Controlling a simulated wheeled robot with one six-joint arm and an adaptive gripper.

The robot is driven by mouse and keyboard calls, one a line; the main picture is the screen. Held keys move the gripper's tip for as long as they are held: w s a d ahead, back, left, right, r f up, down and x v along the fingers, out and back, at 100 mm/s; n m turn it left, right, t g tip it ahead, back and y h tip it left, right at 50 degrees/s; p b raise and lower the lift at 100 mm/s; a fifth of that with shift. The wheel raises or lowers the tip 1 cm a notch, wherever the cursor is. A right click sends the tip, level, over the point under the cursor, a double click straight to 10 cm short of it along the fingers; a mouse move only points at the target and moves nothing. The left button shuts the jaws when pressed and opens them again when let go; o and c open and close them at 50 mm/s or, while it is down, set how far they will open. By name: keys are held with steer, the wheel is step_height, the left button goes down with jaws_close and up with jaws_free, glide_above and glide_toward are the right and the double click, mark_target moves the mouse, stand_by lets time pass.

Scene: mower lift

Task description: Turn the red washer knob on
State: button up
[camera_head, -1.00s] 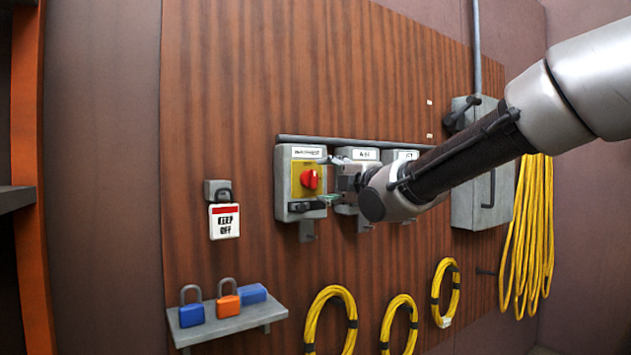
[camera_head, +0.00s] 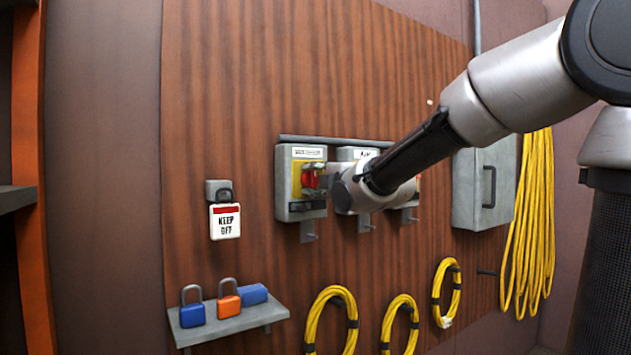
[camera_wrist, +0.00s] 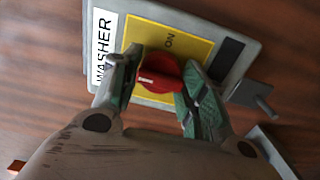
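The red washer knob (camera_wrist: 158,74) sits on a yellow plate (camera_wrist: 185,38) on a grey box (camera_head: 287,207) labelled WASHER in the wrist view. Its white mark points left in that view, toward the label, and the word ON lies above the knob. My gripper (camera_wrist: 163,57) is at the knob, with one green-padded finger on each side. The fingers look spread around it, and I cannot tell whether either touches. In the head view my gripper (camera_head: 314,180) partly covers the knob and plate.
More grey switch boxes (camera_head: 357,153) stand to the right, partly behind my arm. A KEEP OFF tag (camera_head: 225,222) hangs at left. A shelf (camera_head: 240,322) below holds padlocks. Yellow cable coils (camera_head: 332,315) hang lower on the wooden panel. A larger grey box (camera_head: 480,195) is at right.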

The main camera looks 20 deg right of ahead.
steer(key=shift+m, duration=0.4)
steer(key=m, duration=1.3)
steer(key=shift+f, duration=0.1)
steer(key=m, duration=0.4)
stand_by(0.6)
steer(key=o, duration=1)
steer(key=shift+c, duration=0.2)
steer(key=shift+s, duration=0.15)
